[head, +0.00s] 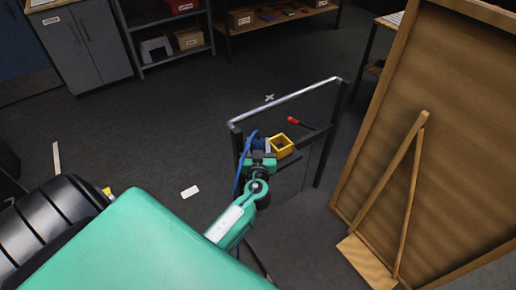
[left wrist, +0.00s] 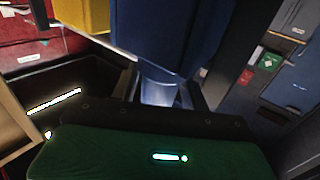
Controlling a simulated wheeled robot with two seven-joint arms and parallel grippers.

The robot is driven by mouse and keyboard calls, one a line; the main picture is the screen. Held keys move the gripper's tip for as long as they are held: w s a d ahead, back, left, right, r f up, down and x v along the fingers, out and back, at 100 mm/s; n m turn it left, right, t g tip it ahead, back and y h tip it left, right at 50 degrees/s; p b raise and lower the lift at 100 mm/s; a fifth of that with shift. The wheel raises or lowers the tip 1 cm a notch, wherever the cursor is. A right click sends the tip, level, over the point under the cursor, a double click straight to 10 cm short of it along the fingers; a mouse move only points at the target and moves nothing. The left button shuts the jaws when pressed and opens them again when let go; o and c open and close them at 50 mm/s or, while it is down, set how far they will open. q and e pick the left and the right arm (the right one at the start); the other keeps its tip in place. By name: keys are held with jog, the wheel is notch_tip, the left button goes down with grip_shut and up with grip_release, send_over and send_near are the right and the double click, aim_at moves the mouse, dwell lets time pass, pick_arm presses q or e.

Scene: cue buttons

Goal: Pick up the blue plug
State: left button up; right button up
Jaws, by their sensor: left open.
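A blue block-like thing (head: 257,144), perhaps the blue plug, shows at the narrow shelf of a dark stand, left of a yellow open box (head: 281,146). My left gripper (head: 262,155) is at it and covers part of it. In the left wrist view the blue body (left wrist: 165,35) fills the top middle, close in front of the open gripper, with a yellow face (left wrist: 85,12) to its left. I cannot tell whether the fingers touch the blue thing. My right gripper is not in view.
The stand has a pale top bar (head: 285,103) and dark posts. A red-handled tool (head: 294,121) is at its shelf, right of the yellow box. A large brown board (head: 440,110) leans on a prop at the right. Shelves and grey cabinets (head: 85,45) stand behind. Floor between is mostly clear.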

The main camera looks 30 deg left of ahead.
pick_arm(q)
jog(key=shift+x, duration=0.85)
jog(key=shift+c, duration=0.3)
grip_shut()
jog(key=shift+r, duration=0.2)
